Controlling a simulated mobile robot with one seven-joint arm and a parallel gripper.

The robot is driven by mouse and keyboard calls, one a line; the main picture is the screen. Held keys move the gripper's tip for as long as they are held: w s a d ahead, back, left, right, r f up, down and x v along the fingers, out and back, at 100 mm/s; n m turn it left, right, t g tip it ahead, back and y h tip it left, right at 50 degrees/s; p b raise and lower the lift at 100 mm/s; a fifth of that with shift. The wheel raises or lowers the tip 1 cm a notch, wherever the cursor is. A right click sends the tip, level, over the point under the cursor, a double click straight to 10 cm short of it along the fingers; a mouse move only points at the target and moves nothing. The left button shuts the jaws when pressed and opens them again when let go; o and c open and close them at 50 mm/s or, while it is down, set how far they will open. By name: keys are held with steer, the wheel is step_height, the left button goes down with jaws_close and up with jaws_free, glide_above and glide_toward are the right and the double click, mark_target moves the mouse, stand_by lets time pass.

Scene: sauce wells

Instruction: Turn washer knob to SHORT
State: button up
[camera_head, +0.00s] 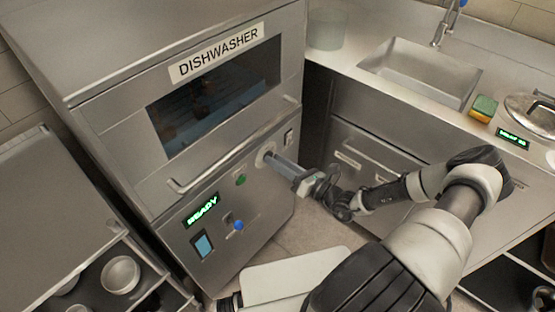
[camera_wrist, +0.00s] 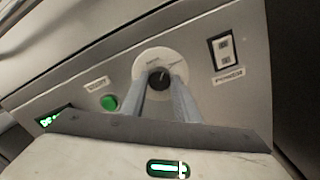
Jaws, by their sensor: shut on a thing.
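The dishwasher (camera_head: 118,140) is a large steel machine with a dark window and a "DISHWASHER" label. Its knob (camera_wrist: 159,79) is black with a pale pointer line, on a round white dial (camera_wrist: 151,60) with small printing too blurred to read. My gripper (camera_wrist: 161,84) is shut on the knob, one finger on each side. In the head view my gripper (camera_head: 272,158) reaches the panel from the right, and its fingers hide most of the knob. The pointer line points roughly upward in the wrist view.
A green button (camera_wrist: 109,102) is left of the dial and a power switch (camera_wrist: 224,50) right of it. The green display (camera_head: 201,210) reads READY. A blue knob (camera_head: 238,225) sits lower on the panel. A counter with a sink (camera_head: 420,72) stands to the right.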

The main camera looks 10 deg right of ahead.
steer(key=m, duration=0.5)
steer(key=shift+f, duration=0.1)
steer(key=shift+m, duration=0.3)
stand_by(0.4)
steer(key=o, duration=1)
steer(key=shift+o, duration=0.2)
steer(key=v, duration=1.7)
steer(key=shift+s+f+p, duration=0.2)
steer(key=shift+s+p, duration=0.1)
